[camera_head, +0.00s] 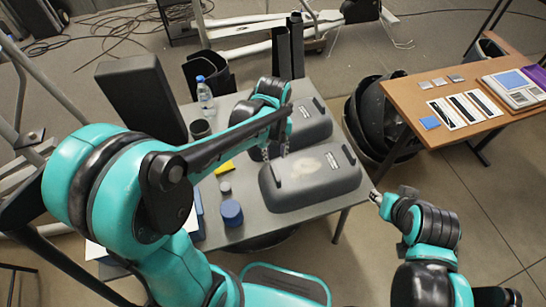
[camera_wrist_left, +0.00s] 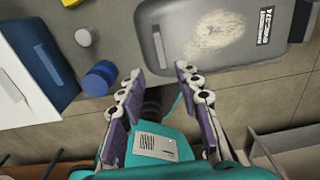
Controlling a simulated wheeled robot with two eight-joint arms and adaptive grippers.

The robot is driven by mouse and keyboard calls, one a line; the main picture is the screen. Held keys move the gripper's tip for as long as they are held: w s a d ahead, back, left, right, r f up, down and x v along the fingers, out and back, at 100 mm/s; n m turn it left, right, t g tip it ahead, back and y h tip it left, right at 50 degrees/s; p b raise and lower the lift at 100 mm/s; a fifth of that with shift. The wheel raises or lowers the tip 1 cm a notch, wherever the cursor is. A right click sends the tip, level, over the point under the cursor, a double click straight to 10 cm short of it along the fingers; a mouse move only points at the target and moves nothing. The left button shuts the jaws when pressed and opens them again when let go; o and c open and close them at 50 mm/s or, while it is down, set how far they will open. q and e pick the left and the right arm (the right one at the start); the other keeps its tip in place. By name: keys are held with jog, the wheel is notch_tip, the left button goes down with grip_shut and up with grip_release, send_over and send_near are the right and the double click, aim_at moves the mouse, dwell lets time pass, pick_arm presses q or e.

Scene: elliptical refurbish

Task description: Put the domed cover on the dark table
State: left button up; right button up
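Two grey domed covers are on the dark grey table (camera_head: 253,207). The nearer cover (camera_head: 325,186) has a pale dusty patch, a white label and dark handles; it also shows in the left wrist view (camera_wrist_left: 195,50). The farther cover (camera_head: 313,118) lies behind it, partly hidden by my left arm. My left gripper (camera_head: 276,152) is above the table at the nearer cover's left back edge; its fingers (camera_wrist_left: 160,74) are apart with nothing between them. My right gripper (camera_head: 376,197) is off the table's right side, near the nearer cover; its finger opening is too small to tell.
A blue jar (camera_head: 231,212), a small grey jar (camera_head: 225,187), a yellow item (camera_head: 225,168) and a water bottle (camera_head: 205,94) stand left of the covers. A wooden table (camera_head: 460,75) with cards and a device is at the right.

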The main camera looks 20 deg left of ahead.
pick_arm(q)
jog(key=s+a+r+n+t, duration=0.2)
jog(key=s+n, duration=0.3)
jog(key=n, duration=0.9)
jog(key=s+a+r+n+t, duration=0.2)
jog(key=s+r+n+t, duration=0.3)
jog(key=n, duration=1)
jog(key=shift+a+r, duration=0.25)
jog(key=shift+s, duration=0.1)
